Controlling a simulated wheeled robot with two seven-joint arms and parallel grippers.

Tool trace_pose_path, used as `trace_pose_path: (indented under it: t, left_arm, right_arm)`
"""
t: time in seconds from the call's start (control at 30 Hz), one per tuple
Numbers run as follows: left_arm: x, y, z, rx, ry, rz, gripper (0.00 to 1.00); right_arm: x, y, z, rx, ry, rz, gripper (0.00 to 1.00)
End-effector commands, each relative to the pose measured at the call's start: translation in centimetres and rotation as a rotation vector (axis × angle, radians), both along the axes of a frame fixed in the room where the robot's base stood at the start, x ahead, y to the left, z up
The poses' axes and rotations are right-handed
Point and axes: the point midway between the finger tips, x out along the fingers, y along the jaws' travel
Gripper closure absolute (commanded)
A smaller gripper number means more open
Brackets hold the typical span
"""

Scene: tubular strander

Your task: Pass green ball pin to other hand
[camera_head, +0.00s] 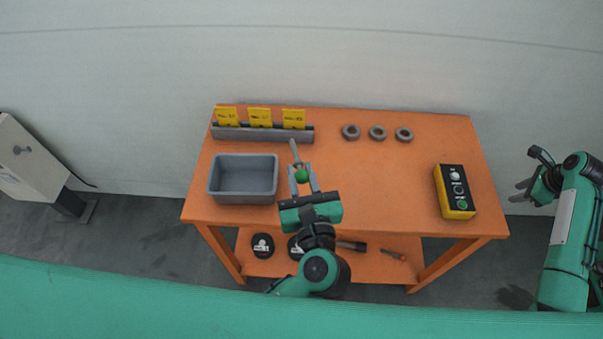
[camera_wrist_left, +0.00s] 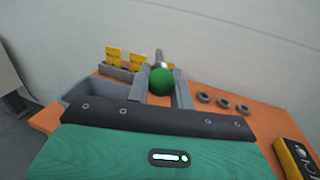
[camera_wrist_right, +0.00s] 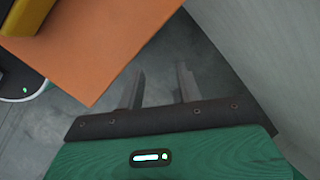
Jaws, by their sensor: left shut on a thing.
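The green ball pin (camera_head: 301,175) has a green ball and a grey shaft that points toward the back of the table. My left gripper (camera_head: 303,176) is shut on its ball, above the orange table, right of the grey bin. In the left wrist view the green ball pin (camera_wrist_left: 160,81) sits between the two fingers of my left gripper (camera_wrist_left: 158,90), with its shaft sticking out beyond them. My right gripper (camera_head: 524,190) is off the table's right side, empty. In the right wrist view the fingers of my right gripper (camera_wrist_right: 158,85) are apart with floor behind them.
The orange table (camera_head: 370,190) holds a grey bin (camera_head: 243,199), a rack with yellow labels (camera_head: 262,133), several grey rings (camera_head: 377,132) and a yellow-black button box (camera_head: 456,192). Discs and tools lie on the lower shelf (camera_head: 375,265). The table's middle right is clear.

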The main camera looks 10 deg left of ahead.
Motion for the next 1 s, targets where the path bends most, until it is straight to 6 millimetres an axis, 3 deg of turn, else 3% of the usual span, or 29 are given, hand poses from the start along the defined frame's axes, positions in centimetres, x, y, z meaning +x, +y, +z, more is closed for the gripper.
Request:
trace_pose_path:
  t: [0.03, 0.2, 0.57, 0.77, 1.0]
  left_arm:
    - [0.0, 0.0, 0.0, 0.0, 0.0, 0.0, 1.0]
    - [0.0, 0.0, 0.0, 0.0, -0.001, 0.0, 1.0]
    - [0.0, 0.0, 0.0, 0.0, 0.0, 0.0, 1.0]
    - [0.0, 0.0, 0.0, 0.0, -0.001, 0.0, 1.0]
    - [0.0, 0.0, 0.0, 0.0, -0.001, 0.0, 1.0]
  right_arm:
    - [-2.0, -0.7, -2.4, 0.021, 0.038, -0.039, 0.64]
    - [-8.6, -1.3, -9.1, 0.092, 0.152, -0.146, 0.64]
    - [-23.6, -0.7, -20.7, 0.183, 0.37, -0.302, 0.64]
    - [-27.4, 3.7, -29.3, 0.021, 0.372, 0.088, 0.64]
    - [-33.2, 10.9, -38.6, -0.181, 0.333, 0.764, 0.64]
